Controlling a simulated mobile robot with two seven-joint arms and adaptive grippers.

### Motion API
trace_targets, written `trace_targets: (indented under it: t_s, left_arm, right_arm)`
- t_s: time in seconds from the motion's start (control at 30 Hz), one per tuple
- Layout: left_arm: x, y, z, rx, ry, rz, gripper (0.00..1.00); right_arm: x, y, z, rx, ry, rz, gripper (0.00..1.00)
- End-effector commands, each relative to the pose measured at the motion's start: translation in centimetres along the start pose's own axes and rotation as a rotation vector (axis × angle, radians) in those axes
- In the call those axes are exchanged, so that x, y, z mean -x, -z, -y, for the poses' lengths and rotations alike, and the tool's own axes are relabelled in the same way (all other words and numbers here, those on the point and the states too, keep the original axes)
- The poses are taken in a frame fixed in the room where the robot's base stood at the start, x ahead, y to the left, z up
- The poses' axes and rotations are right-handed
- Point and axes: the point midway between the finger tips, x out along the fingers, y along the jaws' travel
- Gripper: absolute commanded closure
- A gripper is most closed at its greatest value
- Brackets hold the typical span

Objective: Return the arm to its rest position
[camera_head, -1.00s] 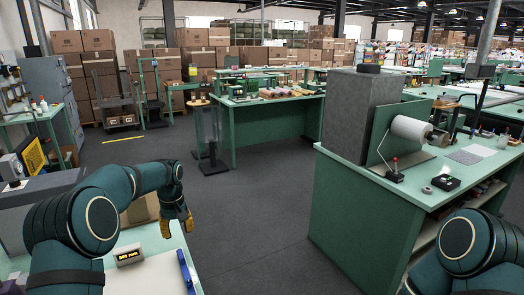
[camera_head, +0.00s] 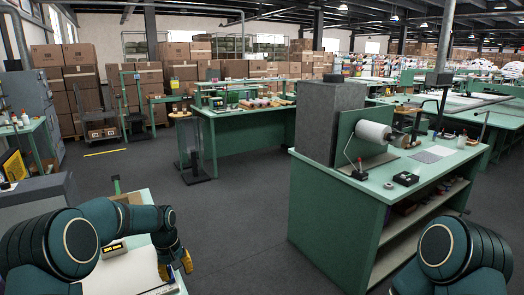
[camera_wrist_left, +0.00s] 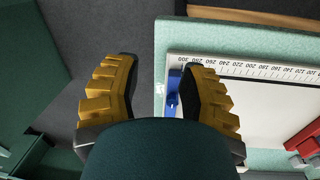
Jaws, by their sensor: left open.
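My left arm comes in from the left in the head view and bends over a green bench. Its gripper (camera_head: 174,268) points down near the bench's right edge. In the left wrist view the gripper (camera_wrist_left: 161,95) has its two yellow ribbed fingers spread apart, with nothing between them. Below them lie the bench edge, grey floor and a white ruled board (camera_wrist_left: 262,110) with a blue piece (camera_wrist_left: 173,92) at its end. My right arm shows only as a rounded link at the lower right; its gripper is out of view.
A red part (camera_wrist_left: 305,145) lies on the board. A green counter (camera_head: 335,215) with a white roll (camera_head: 374,132) stands at the right. The floor between is clear.

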Motion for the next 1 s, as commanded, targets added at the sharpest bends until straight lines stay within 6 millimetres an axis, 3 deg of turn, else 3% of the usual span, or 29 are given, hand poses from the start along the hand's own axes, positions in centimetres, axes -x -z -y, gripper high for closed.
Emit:
trace_targets:
  t_s: [0.27,0.4,0.5,0.6,0.73,0.83,1.0]
  left_arm:
    - [-10.0,-8.9,-2.5,-0.130,-0.136,0.016,0.59]
    - [-14.3,-15.6,-2.9,-0.180,-0.205,0.008,0.59]
    - [-16.3,-20.6,-2.7,-0.207,-0.241,-0.005,0.59]
    - [-17.3,-25.1,-2.1,-0.228,-0.262,-0.021,0.59]
    - [-17.7,-29.5,-1.1,-0.246,-0.270,-0.041,0.59]
    - [-17.6,-31.4,-0.6,-0.255,-0.271,-0.053,0.59]
    - [-17.5,-32.2,-0.3,-0.260,-0.271,-0.063,0.59]
  right_arm:
    - [-0.3,-0.2,-0.1,0.001,0.000,0.004,0.53]
    - [-0.5,-0.3,-0.2,0.001,0.000,0.005,0.53]
    - [-0.6,-0.3,-0.2,0.002,0.001,0.006,0.53]
    - [-0.7,-0.4,-0.3,0.002,0.001,0.008,0.53]
    - [-0.8,-0.4,-0.3,0.002,0.001,0.009,0.53]
    - [-0.8,-0.5,-0.3,0.003,0.001,0.009,0.53]
    - [-0.8,-0.5,-0.3,0.003,0.001,0.009,0.53]
